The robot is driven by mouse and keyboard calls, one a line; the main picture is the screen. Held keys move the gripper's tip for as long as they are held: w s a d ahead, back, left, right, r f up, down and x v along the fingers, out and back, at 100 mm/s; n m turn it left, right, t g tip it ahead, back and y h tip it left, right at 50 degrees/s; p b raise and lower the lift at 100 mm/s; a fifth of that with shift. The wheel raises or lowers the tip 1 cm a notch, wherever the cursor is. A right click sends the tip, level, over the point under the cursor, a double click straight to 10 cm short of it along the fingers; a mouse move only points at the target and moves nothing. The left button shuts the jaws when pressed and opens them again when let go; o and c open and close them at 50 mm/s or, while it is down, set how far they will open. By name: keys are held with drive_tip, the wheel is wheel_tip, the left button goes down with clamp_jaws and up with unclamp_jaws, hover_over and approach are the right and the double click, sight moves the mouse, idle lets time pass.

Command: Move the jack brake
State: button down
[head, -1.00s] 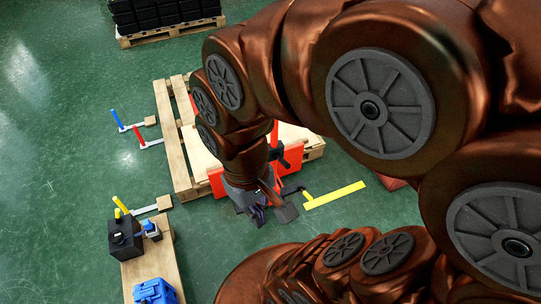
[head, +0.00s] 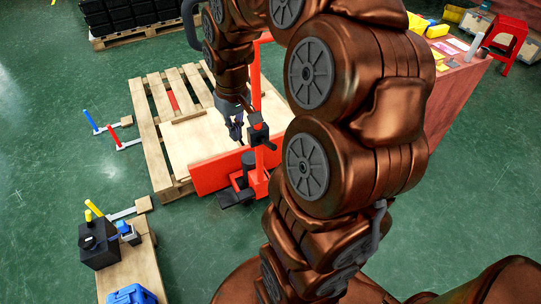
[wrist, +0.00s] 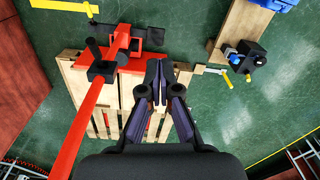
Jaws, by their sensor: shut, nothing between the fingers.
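The red jack stands at the near edge of a wooden pallet (head: 150,130). Its red upright post (head: 256,80) carries a black block (head: 258,134), with a black foot pedal (head: 234,198) low at its base. Which part is the brake I cannot tell. My gripper (head: 237,133) is shut and empty, above the pallet boards, just left of the post in the head view. In the wrist view, my gripper (wrist: 158,68) points between the jack's red body (wrist: 130,58) and the pallet slats. The pedal (wrist: 150,38) lies ahead of the fingertips, apart from them as far as I can tell.
Blue (head: 91,121) and red (head: 113,136) levers stand on the floor left of the pallet. A black box (head: 98,246) and a blue bin (head: 132,295) are at lower left. A cluttered red table (head: 465,75) is at right. The green floor between is clear.

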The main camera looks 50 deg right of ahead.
drive_tip(key=m+b, duration=0.2)
drive_tip(key=b, duration=0.4)
hover_over(271, 143)
drive_tip(key=shift+t+h, duration=0.3)
drive_tip(key=shift+t, duration=0.1)
drive_tip(key=f, duration=0.8)
drive_tip(key=a+f, duration=0.1)
drive_tip(key=f, duration=0.3)
drive_tip(key=shift+s, duration=0.4)
drive_tip(key=shift+d+f, duration=0.1)
drive_tip(key=shift+d, duration=0.3)
drive_tip(key=shift+f, duration=0.2)
drive_tip(key=shift+f+b, duration=0.3)
drive_tip(key=shift+f, duration=0.65)
drive_tip(key=shift+w+f+b, duration=0.15)
drive_tip(key=shift+f+b, duration=0.15)
drive_tip(key=shift+f, duration=0.9)
drive_tip(key=shift+w+f+b, duration=0.15)
drive_tip(key=shift+f+b, duration=0.15)
drive_tip(key=shift+f, duration=0.85)
